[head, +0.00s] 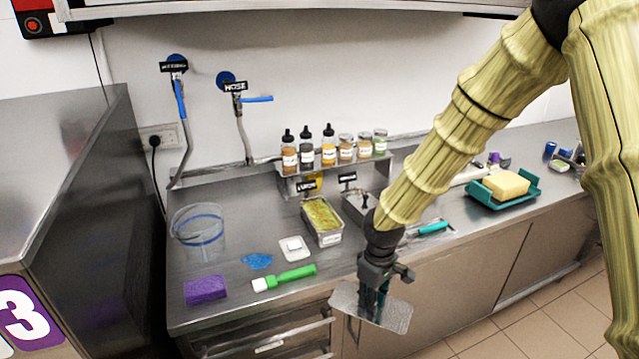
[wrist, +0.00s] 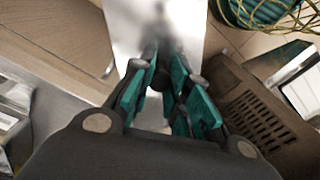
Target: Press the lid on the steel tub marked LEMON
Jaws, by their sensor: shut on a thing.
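My gripper (head: 374,296) is shut on a flat silver rectangular lid (head: 396,316). It holds the lid out in front of the counter's front edge, above the floor side. In the wrist view the teal fingers of my gripper (wrist: 166,75) close on the lid (wrist: 185,22), which extends away from them. A steel tub (head: 325,239) with yellow-green contents stands uncovered on the counter, to the left of and behind my gripper. A small black tag (head: 307,187) stands behind it; its lettering is too small to read surely. A second steel tub (head: 352,212) is partly hidden by my arm.
A green-handled brush (head: 290,277), a white scale-like square (head: 295,250), a blue cloth (head: 257,261) and a purple sponge (head: 205,289) lie left of the tub. A bottle shelf (head: 340,162) stands behind. A teal tray (head: 510,200) sits right.

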